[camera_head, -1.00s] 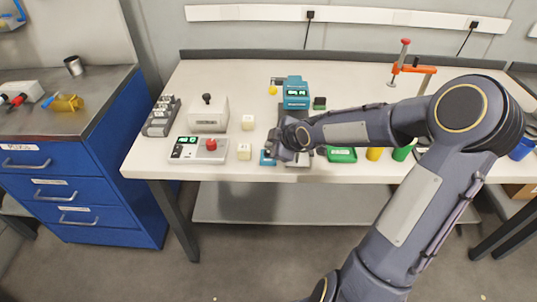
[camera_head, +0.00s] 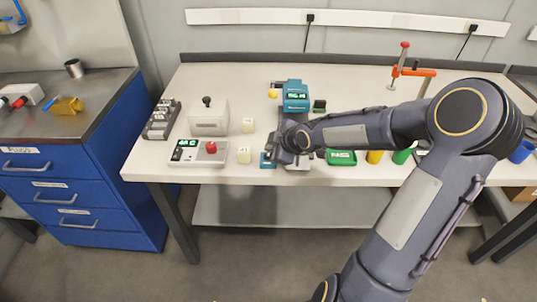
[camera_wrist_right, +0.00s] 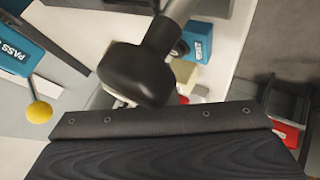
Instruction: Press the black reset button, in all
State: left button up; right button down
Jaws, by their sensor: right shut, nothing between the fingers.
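My right gripper (camera_head: 277,150) is shut and empty, to the right of this box, close to a teal block (camera_head: 268,161). In the right wrist view a black knob on a metal shaft (camera_wrist_right: 135,73) is large and close. Whether the gripper touches anything is hidden. My left gripper is out of view.
A teal machine (camera_head: 295,94) stands behind my right gripper; its yellow ball (camera_wrist_right: 38,112) shows in the wrist view. A joystick box (camera_head: 208,118) and a green tray (camera_head: 341,158) stand nearby.

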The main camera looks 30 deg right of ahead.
dwell(0.8)
jog(key=shift+f, duration=0.45)
jog(key=shift+f+b, duration=0.4)
jog(key=shift+b, duration=0.1)
dwell(0.3)
dwell(0.4)
jog(key=shift+r+p, duration=0.85)
jog(key=shift+p, duration=0.05)
jog(key=shift+r, duration=0.1)
notch_tip(320, 180, up, 5)
jog(key=p, duration=0.5)
dwell(0.4)
